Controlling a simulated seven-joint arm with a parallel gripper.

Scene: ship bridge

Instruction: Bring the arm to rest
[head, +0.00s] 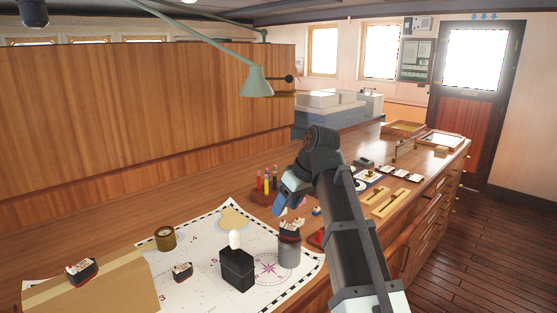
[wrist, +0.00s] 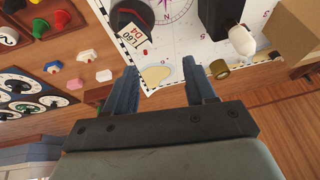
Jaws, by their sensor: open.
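My gripper (head: 290,207) hangs above the wooden counter (head: 208,205), near the chart's upper right corner in the head view. In the wrist view its two blue fingers (wrist: 162,76) are apart with nothing between them. Past the fingertips lie the chart's edge and bare wood. My dark arm reaches in from the lower right of the head view and hides part of the counter. In the head view a grey cylinder (head: 289,252) with a small dark-and-white piece on top stands below the gripper, apart from it as far as I can tell.
On the chart (head: 205,270) stand a black block with a white knob (head: 237,267), a brass cup (head: 165,239) and a small ship-like piece (head: 182,271). A cardboard box (head: 60,298) is at left. A rack of coloured pegs (head: 263,193) stands behind the gripper; a green lamp (head: 257,82) overhangs.

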